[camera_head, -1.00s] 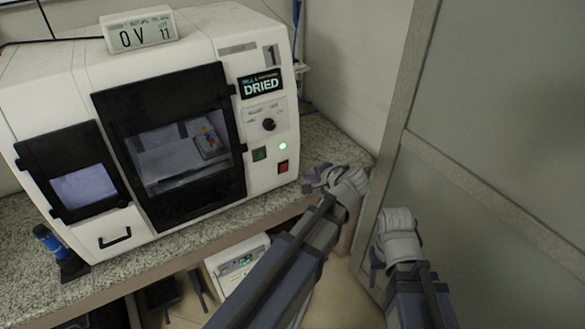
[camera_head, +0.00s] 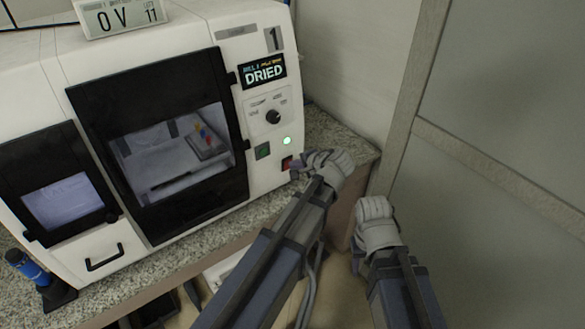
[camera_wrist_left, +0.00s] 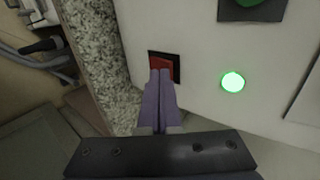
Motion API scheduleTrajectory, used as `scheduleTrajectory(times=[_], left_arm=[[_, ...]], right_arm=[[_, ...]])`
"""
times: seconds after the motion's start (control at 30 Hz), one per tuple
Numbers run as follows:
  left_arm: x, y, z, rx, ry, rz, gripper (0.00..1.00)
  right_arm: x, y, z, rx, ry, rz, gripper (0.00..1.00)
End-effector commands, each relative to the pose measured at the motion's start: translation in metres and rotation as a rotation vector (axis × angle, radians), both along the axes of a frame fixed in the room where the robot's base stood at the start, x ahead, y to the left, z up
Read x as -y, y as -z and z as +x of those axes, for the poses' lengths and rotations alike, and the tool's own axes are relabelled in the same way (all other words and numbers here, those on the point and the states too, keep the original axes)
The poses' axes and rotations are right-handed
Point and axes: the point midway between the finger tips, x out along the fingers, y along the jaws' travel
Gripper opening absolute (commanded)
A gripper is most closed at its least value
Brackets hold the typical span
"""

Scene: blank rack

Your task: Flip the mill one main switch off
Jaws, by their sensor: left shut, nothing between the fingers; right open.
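The white mill (camera_head: 262,185) marked "1" stands on the granite counter. Its red main switch (camera_head: 287,163) sits in a black frame low on the right of the front panel. In the left wrist view the red switch (camera_wrist_left: 161,66) shows just beyond my fingertips. My left gripper (camera_head: 300,170) is shut and empty, its tips at the switch and covering its lower part; I cannot tell if they touch it. A lamp (camera_head: 287,141) above the switch glows green. My right gripper (camera_head: 360,255) is open, low and to the right, away from the mill.
A black-framed window (camera_head: 90,95) and a dial (camera_head: 273,117) are on the mill front. A green button (camera_head: 263,151) sits left of the switch. A blue bottle (camera_head: 30,268) stands at the counter's left. A grey partition (camera_head: 500,150) stands close on the right.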

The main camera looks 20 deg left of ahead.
Motion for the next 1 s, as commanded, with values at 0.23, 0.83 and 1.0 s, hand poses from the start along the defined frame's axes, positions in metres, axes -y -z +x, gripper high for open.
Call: scheduleTrajectory(times=[0.23,0.83,1.0], left_arm=[[0.001,-0.001,0.002,0.000,0.001,0.000,0.00],[-0.006,-0.008,0.007,-0.003,0.001,-0.003,0.00],[-0.006,-0.016,0.007,-0.003,0.001,-0.003,0.00]], right_arm=[[0.000,-0.001,0.000,0.000,0.000,0.000,0.50],[0.000,-0.008,0.000,0.000,0.000,0.000,0.50],[0.000,-0.016,0.000,0.000,0.000,0.000,0.50]])
